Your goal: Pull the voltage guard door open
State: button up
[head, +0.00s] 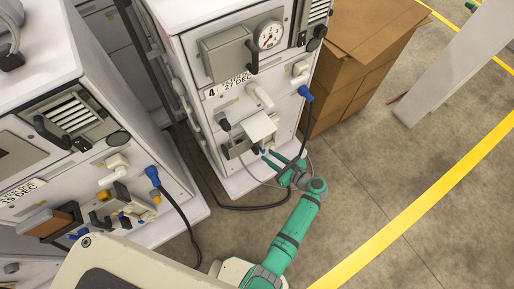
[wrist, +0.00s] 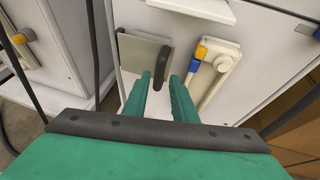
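A small grey door (wrist: 138,52) with a dark upright handle (wrist: 163,64) is on the lower front of a white machine. It looks shut, and I cannot read any label naming it as the voltage guard. It also shows low on the middle machine in the head view (head: 233,149), partly hidden by a white box. My gripper (wrist: 168,76) is open, and its green fingers point at the door. The handle appears in the gap between the fingertips; I cannot tell whether they touch it. In the head view, my gripper (head: 268,157) is just right of the door.
The white box (head: 258,130) juts out above the door. A yellow-and-blue fitting (wrist: 200,53) is right of the handle. A dark cable (head: 304,125) hangs beside my gripper. Another machine (head: 40,110) stands left, a cardboard box (head: 350,75) behind right. Floor is clear at right.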

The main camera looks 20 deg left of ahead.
aim_at(258, 149)
jog(key=x, duration=0.9)
jog(key=shift+a+f, duration=0.1)
jog(key=shift+f, duration=0.1)
grip_shut()
